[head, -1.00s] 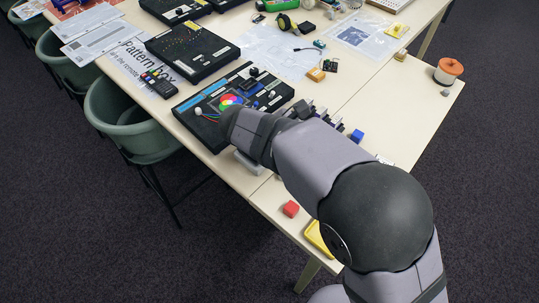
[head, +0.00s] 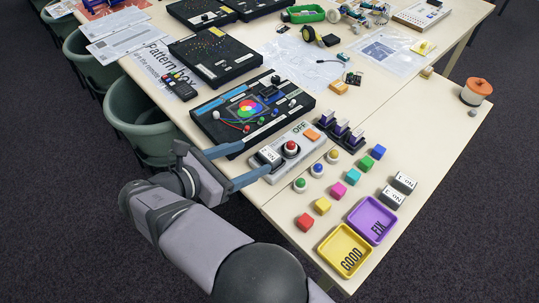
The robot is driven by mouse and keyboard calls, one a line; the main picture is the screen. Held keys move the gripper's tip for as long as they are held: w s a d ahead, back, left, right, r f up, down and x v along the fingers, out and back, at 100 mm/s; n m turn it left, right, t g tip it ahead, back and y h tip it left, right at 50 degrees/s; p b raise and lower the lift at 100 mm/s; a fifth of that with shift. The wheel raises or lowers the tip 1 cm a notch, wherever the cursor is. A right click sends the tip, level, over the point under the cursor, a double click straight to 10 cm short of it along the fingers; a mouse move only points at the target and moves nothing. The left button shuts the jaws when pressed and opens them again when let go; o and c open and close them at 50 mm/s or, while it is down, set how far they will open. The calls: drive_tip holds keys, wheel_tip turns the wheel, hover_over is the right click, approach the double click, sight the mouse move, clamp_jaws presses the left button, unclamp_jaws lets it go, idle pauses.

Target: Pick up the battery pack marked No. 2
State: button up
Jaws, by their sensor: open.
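A battery pack with a white label (head: 267,156), which seems to read No. 2, sits at the left end of a grey control box (head: 290,152) in the head view. My gripper (head: 256,158) is open, its two blue-grey fingers pointing right at this pack. One fingertip is at the pack's upper left and the other at its lower side. I cannot tell whether they touch it. Two more labelled packs lie on the right table: one (head: 404,182), and one just below it (head: 391,197). Their numbers are too small to read surely.
A black display board (head: 215,125) lies just behind my gripper. Several coloured cubes and buttons stand right of the grey box. A yellow GOOD tray (head: 327,250) and a purple FIX tray (head: 358,211) sit near the front edge. Green chairs stand at left.

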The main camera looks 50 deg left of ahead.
sight(269, 154)
drive_tip(key=shift+d+p+x, duration=0.25)
drive_tip(key=shift+p+x, duration=0.2)
drive_tip(key=shift+x, duration=0.55)
drive_tip(key=shift+d+p+x, duration=0.2)
drive_tip(key=shift+p+x, duration=0.25)
drive_tip(key=shift+x, duration=0.55)
drive_tip(key=shift+w+f, duration=0.4)
drive_tip(key=shift+w, duration=0.25)
drive_tip(key=c, duration=1.2)
